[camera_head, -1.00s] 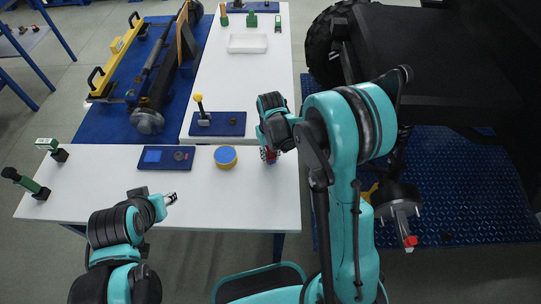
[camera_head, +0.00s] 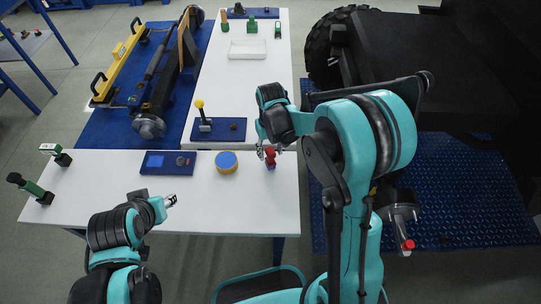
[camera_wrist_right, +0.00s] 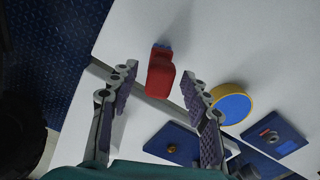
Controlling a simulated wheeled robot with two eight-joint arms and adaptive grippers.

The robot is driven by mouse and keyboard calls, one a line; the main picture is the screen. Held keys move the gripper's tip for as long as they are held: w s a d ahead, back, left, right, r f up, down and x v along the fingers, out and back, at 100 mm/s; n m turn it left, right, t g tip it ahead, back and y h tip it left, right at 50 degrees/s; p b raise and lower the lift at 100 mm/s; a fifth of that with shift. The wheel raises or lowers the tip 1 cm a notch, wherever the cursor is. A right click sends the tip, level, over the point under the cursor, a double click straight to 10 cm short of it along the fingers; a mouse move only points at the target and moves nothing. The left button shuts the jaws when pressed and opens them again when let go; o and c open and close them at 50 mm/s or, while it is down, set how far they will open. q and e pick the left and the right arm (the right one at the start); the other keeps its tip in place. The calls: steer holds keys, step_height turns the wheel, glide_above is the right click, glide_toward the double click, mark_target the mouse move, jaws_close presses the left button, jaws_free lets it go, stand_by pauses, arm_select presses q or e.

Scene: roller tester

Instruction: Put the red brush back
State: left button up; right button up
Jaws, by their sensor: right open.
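The red brush (camera_head: 270,158) stands on the white table near its right edge. In the right wrist view the red brush (camera_wrist_right: 160,75) shows its red handle, with blue at its far end by the table top. My right gripper (camera_head: 270,148) is open, and its fingers (camera_wrist_right: 161,85) are on either side of the handle with visible gaps, so it does not hold the brush. My left gripper (camera_head: 170,201) is over the front of the table, away from the brush; whether its small fingers are apart is unclear.
A round yellow-and-blue container (camera_head: 227,162) stands left of the brush. A blue panel (camera_head: 168,163) and a blue base (camera_head: 228,130) with a yellow-knobbed lever lie nearby. A white tray (camera_head: 248,50) is farther back. The table front (camera_head: 240,210) is clear.

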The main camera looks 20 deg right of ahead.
step_height(320, 180, up, 6)
steer(key=shift+s+r+p, duration=0.1)
steer(key=shift+r+p, duration=0.1)
steer(key=shift+p, duration=0.55)
steer(key=s+d+r+t, duration=0.1)
steer(key=s+r+t, duration=0.2)
steer(key=s, duration=0.5)
steer(key=s+d+r+m+t, duration=0.1)
steer(key=s+r+t, duration=0.3)
steer(key=s+r, duration=0.2)
steer(key=s, duration=0.2)
steer(key=shift+s+d, duration=0.35)
steer(key=shift+d, duration=0.05)
steer(key=shift+f+b, duration=0.3)
steer(key=shift+b, duration=0.05)
